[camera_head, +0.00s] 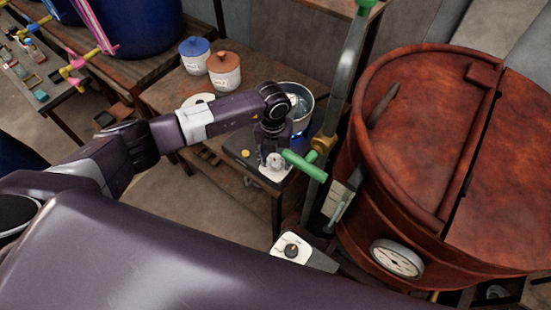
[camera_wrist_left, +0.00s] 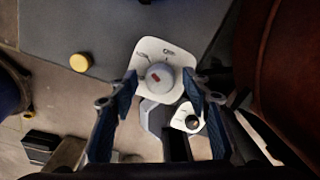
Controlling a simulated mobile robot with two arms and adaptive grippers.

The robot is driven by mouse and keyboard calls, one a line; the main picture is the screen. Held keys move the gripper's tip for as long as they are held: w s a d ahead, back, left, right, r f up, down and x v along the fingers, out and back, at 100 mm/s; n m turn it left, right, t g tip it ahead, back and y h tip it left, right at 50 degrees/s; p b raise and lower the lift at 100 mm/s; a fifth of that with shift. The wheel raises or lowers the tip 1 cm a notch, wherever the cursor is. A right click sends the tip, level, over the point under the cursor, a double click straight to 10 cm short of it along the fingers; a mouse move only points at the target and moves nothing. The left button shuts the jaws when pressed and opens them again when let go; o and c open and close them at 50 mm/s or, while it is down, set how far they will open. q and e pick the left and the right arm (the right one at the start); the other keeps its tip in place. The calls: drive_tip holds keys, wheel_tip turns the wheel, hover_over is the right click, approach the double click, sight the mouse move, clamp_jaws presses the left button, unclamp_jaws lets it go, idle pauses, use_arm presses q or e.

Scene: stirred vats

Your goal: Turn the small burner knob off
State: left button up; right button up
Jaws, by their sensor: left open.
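The small burner knob (camera_head: 275,163) is a pale round knob on a white plate at the front edge of the dark burner. My left gripper (camera_wrist_left: 160,84) is open, with one blue finger on each side of the knob. I cannot tell whether the fingers touch it. In the head view my left gripper (camera_head: 270,155) is at the knob and partly covers the plate. Blue flame (camera_head: 297,134) shows below the metal pot (camera_head: 303,113). My right gripper is out of view.
A green-handled pipe valve (camera_head: 304,165) stands close right of my gripper, beside a large rusty vat (camera_head: 410,130). A second white plate with a dark knob (camera_head: 291,250) is lower down. A yellow button (camera_wrist_left: 81,61) lies left of the knob. Two lidded jars (camera_head: 224,70) stand behind.

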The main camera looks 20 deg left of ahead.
use_arm(q)
drive_tip(key=c, duration=1.2)
drive_tip(key=shift+o, duration=0.2)
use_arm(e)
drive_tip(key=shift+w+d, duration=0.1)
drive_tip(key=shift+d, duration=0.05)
use_arm(q)
drive_tip(key=shift+f, duration=0.1)
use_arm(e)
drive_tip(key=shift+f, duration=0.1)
use_arm(q)
drive_tip(key=shift+f+m+b, duration=0.1)
drive_tip(key=shift+m+b, duration=0.9)
drive_tip(key=shift+b, duration=0.1)
drive_tip(key=m+b, duration=0.6)
drive_tip(key=shift+w, duration=0.1)
drive_tip(key=shift+m+b, duration=1.7)
drive_tip(key=shift+m, duration=0.3)
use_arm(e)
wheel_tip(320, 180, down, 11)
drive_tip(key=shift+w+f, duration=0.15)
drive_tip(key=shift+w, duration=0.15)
use_arm(q)
drive_tip(key=shift+r, duration=0.2)
